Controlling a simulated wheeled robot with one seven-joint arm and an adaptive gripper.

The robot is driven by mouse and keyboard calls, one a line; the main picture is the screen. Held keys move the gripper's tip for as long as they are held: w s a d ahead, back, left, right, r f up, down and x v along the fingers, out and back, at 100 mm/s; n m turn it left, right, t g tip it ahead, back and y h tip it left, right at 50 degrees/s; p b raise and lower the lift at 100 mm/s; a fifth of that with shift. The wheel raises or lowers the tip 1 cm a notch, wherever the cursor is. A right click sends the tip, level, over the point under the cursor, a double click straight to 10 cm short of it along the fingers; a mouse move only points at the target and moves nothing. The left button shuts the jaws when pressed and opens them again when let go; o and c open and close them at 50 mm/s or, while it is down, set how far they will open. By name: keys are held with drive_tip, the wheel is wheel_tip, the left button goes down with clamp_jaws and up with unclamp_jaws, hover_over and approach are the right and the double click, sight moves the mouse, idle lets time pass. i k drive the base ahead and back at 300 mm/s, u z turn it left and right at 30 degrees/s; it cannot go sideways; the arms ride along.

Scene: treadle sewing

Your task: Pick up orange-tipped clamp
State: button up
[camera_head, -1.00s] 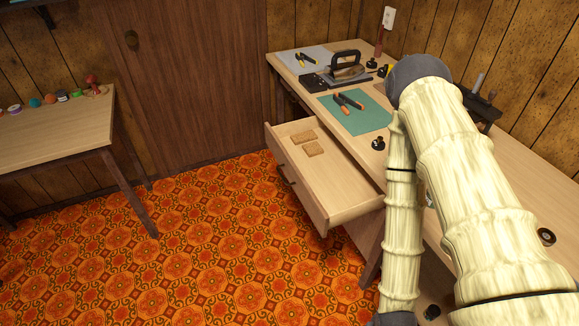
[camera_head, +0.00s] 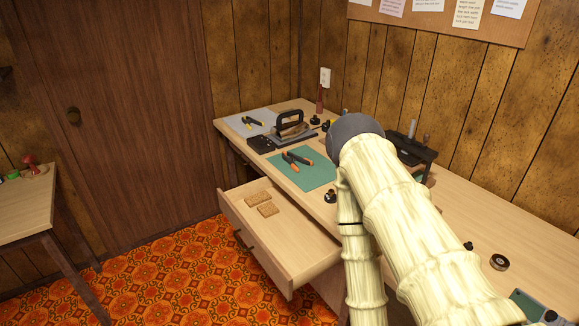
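The orange-tipped clamp (camera_head: 297,160) is a dark tool with orange ends. It lies on a green mat (camera_head: 315,177) on the long wooden workbench, left of my arm. A similar tool with yellow parts (camera_head: 254,122) lies on a grey sheet farther back. My gripper is not in view. My cream-coloured arm fills the right-centre of the picture and hides part of the bench. No contact between my arm and the clamp can be seen.
An open drawer (camera_head: 322,256) with two tan blocks (camera_head: 257,197) juts out below the mat. Small dark items are near the mat and wall. A black device (camera_head: 412,150) stands behind my arm. A side table (camera_head: 25,213) is at left.

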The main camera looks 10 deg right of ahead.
sight(290, 162)
drive_tip(key=u, duration=0.5)
drive_tip(key=k, duration=1.2)
drive_tip(key=u, duration=1.05)
drive_tip(key=i, duration=1.6)
drive_tip(key=z, duration=0.2)
drive_tip(key=i, duration=1.25)
drive_tip(key=z, duration=1.75)
drive_tip(key=i, duration=0.7)
drive_tip(key=z, duration=0.7)
